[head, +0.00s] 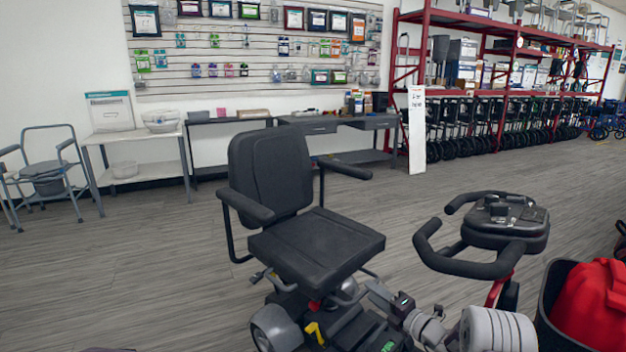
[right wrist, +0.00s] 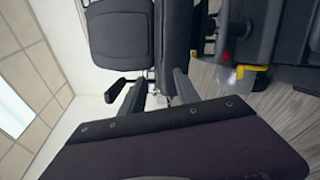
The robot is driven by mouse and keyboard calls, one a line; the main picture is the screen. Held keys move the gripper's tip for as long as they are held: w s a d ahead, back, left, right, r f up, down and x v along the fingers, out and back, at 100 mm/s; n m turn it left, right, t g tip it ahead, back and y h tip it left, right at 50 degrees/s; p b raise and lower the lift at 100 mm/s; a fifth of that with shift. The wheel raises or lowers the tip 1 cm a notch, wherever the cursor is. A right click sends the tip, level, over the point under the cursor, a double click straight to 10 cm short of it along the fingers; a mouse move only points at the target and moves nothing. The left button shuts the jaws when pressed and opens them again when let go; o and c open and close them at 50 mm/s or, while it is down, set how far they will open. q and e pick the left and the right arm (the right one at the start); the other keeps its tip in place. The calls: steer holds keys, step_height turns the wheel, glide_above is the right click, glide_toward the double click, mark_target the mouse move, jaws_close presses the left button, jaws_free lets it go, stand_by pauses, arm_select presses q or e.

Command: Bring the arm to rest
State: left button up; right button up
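My right arm comes in at the bottom right of the head view, low beside a mobility scooter. Its gripper (head: 374,290) hangs over the scooter's footboard, between the black seat (head: 318,246) and the tiller (head: 492,232). In the right wrist view the two grey fingers (right wrist: 160,88) stand apart with nothing seen held between them. A dark panel with rivets fills the lower part of that view. The scooter's black seat back (right wrist: 120,32) shows beyond the fingers. My left gripper is not in view.
A black basket with a red bag (head: 592,305) is close at the right. Side tables, a commode chair (head: 47,172) and a red rack (head: 500,95) of wheeled walkers stand farther back. Grey floor (head: 110,270) is open left of the scooter.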

steer(key=s+a+r+n+g+y, duration=0.2)
steer(key=s+a+r+n+g, duration=0.25)
steer(key=a, duration=0.45)
steer(key=s+a+n+g, duration=0.6)
steer(key=s+n, duration=0.4)
steer(key=s, duration=0.4)
steer(key=s+d+f+n+g+h, duration=0.1)
steer(key=s+d+f+n+h, duration=0.15)
steer(key=s+n, duration=0.35)
steer(key=s+d+f+n+g+h, duration=0.1)
steer(key=s+n+g+h, duration=0.15)
steer(key=s+n, duration=0.35)
steer(key=s+d+f+n+h, duration=0.3)
steer(key=d+n, duration=0.3)
steer(key=n, duration=0.1)
steer(key=s+d+f+n+h, duration=0.3)
steer(key=s+d+n, duration=0.15)
steer(key=n, duration=0.35)
step_height(320, 180, up, 38)
steer(key=w+d+n+t+p, duration=0.1)
steer(key=w+n+p, duration=0.1)
steer(key=p, duration=3.7)
steer(key=shift+r+h, duration=0.25)
steer(key=shift+h, duration=0.05)
steer(key=shift+w, duration=0.1)
